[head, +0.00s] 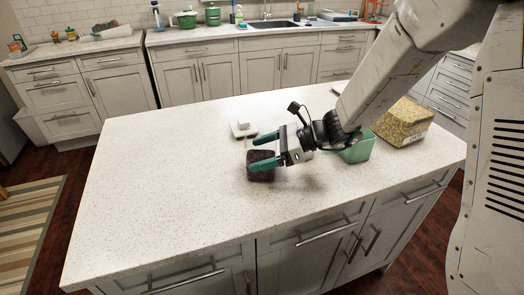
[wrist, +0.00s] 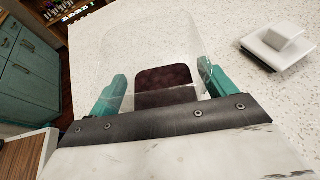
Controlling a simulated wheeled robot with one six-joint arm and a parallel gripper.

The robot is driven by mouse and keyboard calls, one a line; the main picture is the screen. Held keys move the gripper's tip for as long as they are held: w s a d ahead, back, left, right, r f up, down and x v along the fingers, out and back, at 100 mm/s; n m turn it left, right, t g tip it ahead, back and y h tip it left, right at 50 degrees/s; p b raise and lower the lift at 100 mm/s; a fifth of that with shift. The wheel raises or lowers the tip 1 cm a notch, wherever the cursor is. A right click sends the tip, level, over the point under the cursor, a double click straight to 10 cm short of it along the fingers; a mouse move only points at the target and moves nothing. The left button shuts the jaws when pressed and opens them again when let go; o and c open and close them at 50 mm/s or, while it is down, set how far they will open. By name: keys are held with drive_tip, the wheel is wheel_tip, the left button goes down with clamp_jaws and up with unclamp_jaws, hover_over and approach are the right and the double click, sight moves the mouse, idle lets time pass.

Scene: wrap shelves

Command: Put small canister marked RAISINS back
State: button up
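A small clear canister with dark contents (head: 260,174) is at my gripper on the island's white worktop. No label on it can be read. My gripper (head: 259,154) reaches in from the right, its two green fingers on either side of the canister. In the wrist view the clear body and dark contents (wrist: 165,80) lie between the spread fingers (wrist: 160,92). I cannot tell whether both fingers press on the walls, or whether the base touches the worktop.
A small white scale-like item (head: 243,128) sits behind the canister. The worktop's left and front (head: 160,190) are clear. A sink counter (head: 225,35) runs along the back.

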drive_tip(key=shift+o, duration=0.5)
drive_tip(key=shift+r, duration=0.1)
drive_tip(key=shift+d+r, duration=0.15)
drive_tip(key=shift+d, duration=0.05)
drive_tip(key=v, duration=1.2)
drive_tip(key=s+r+n+g+h, duration=0.1)
drive_tip(key=s+r+n+h, duration=0.15)
drive_tip(key=s+n, duration=0.35)
drive_tip(key=s+r+n+g+h, duration=0.2)
drive_tip(key=s+n+h, duration=0.15)
drive_tip(key=s, duration=0.45)
drive_tip(key=s+d+r+n+t+h, duration=0.2)
drive_tip(key=s+d+n+t+h, duration=0.1)
drive_tip(key=s+d+n+h, duration=0.4)
drive_tip(key=s+d+n, duration=0.3)
drive_tip(key=s+d, duration=0.1)
drive_tip(key=s, duration=0.1)
